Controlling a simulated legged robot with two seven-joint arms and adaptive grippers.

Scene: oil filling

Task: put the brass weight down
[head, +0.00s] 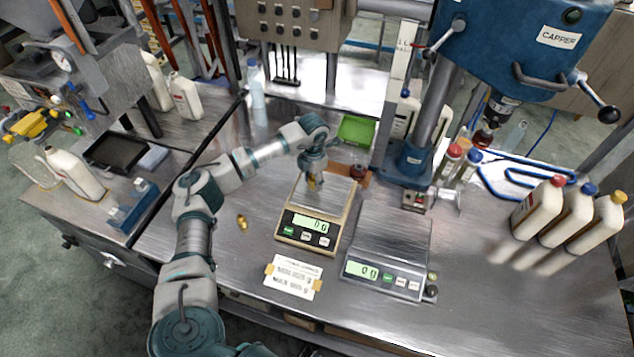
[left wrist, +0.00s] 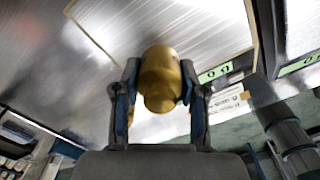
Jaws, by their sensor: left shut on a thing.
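My left gripper (head: 314,183) is over the plate of the beige-framed left scale (head: 337,192), pointing down. In the left wrist view, its two fingers are shut on the brass weight (left wrist: 160,72), one on each side. The left scale's display reads 0 g, and the plate shows behind the weight in the left wrist view (left wrist: 210,28). The gap between weight and plate is hard to judge. A small brass piece (head: 242,222) stands on the steel table left of the scale. My right gripper is not in view.
A grey scale (head: 395,235) reading 0 g stands to the right. A paper label (head: 293,277) lies in front. Behind are a green tray (head: 356,130) and the blue capper (head: 525,45). Several white bottles (head: 540,208) stand at the right. The table left of the scale is mostly clear.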

